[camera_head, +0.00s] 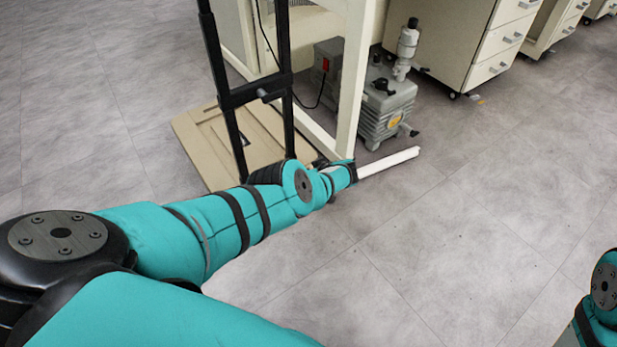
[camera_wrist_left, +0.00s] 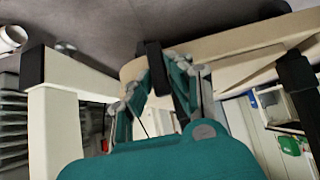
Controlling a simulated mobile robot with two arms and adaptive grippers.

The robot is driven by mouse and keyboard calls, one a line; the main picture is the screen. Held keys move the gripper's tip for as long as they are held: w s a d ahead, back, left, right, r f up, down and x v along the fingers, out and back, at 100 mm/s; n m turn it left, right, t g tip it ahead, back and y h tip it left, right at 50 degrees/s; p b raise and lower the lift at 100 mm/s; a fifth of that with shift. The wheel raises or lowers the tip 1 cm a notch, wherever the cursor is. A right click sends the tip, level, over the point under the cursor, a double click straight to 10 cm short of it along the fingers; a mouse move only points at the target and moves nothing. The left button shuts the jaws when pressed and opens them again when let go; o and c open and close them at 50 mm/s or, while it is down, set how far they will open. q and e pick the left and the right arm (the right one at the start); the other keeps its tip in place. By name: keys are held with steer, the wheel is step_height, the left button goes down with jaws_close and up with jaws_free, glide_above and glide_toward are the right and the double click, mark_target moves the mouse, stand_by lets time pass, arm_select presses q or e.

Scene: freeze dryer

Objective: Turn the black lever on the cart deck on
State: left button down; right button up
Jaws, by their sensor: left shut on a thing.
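The beige cart deck (camera_head: 195,145) lies low at the foot of a black upright frame, left of the white table leg. It also shows in the left wrist view (camera_wrist_left: 225,42), at upper right. In that view a black lever (camera_wrist_left: 153,52) stands at the deck's edge, between the fingers of my left gripper (camera_wrist_left: 160,75). The fingers are closed in on it from both sides. In the head view my left arm reaches across to the deck's near edge and hides the gripper and lever. My right arm shows only at the lower right corner; its gripper is out of view.
The black upright frame (camera_head: 222,85) rises from the deck. A white table leg (camera_head: 352,85) stands beside it, with a grey pump (camera_head: 385,108) behind. A white rod (camera_head: 390,163) lies beyond my left arm's end. Drawer cabinets (camera_head: 465,40) stand behind. The floor (camera_head: 470,240) at right is clear.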

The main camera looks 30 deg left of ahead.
arm_select(q)
steer(key=shift+w+r, duration=0.1)
steer(key=c, duration=1.2)
jaws_free()
steer(key=shift+c, duration=0.2)
